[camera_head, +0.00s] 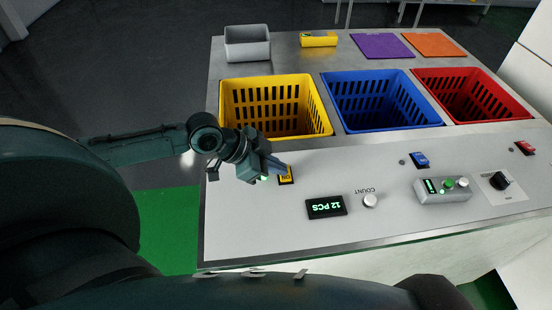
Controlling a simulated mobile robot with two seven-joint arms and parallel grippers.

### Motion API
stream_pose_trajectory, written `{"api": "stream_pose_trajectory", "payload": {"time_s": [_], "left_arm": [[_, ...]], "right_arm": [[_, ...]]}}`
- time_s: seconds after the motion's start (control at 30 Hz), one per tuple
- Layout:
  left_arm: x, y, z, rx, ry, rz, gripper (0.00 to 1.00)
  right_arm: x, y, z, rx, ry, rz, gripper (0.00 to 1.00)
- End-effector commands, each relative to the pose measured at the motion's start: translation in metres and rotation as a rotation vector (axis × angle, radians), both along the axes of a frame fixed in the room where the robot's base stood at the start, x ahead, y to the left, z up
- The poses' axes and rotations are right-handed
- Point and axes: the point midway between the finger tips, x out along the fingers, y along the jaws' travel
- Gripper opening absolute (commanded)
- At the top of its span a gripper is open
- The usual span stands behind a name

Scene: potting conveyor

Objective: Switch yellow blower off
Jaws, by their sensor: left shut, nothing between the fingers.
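A small yellow switch (286,174) sits on the pale panel in front of the yellow basket (324,128). It appears to be the yellow blower's switch; its on or off position is too small to tell. My left gripper (276,172) is shut and empty, with its tips right beside the switch's left side. I cannot tell whether they touch it. My left arm comes in from the left. My right gripper is not in view.
A blue switch (420,160) and a red switch (524,148) sit further right, before the blue basket (384,128) and red basket (515,115). A count display (326,207), a round button (370,201), a grey control box (443,191) and a black knob (500,181) occupy the panel.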

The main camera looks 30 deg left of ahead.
Motion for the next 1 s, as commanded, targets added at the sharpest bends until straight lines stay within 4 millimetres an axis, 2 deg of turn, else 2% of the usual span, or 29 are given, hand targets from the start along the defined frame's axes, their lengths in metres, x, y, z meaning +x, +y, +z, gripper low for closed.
{"api": "stream_pose_trajectory", "payload": {"time_s": [0.1,0.57,0.87,0.9,1.0], "left_arm": [[-0.006,-0.003,-0.003,-0.001,0.013,-0.003,0.0],[-0.005,-0.003,-0.002,-0.001,0.008,-0.001,0.0],[-0.005,-0.01,0.049,-0.002,0.006,0.002,0.0],[-0.009,-0.004,0.045,0.004,0.007,0.004,0.0],[-0.021,0.006,0.057,0.007,0.008,0.002,0.0]], "right_arm": [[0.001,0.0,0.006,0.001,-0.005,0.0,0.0],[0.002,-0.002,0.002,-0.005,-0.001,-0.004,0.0],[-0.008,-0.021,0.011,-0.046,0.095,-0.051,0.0],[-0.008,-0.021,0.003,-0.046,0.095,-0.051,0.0],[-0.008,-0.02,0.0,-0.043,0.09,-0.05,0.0]]}}
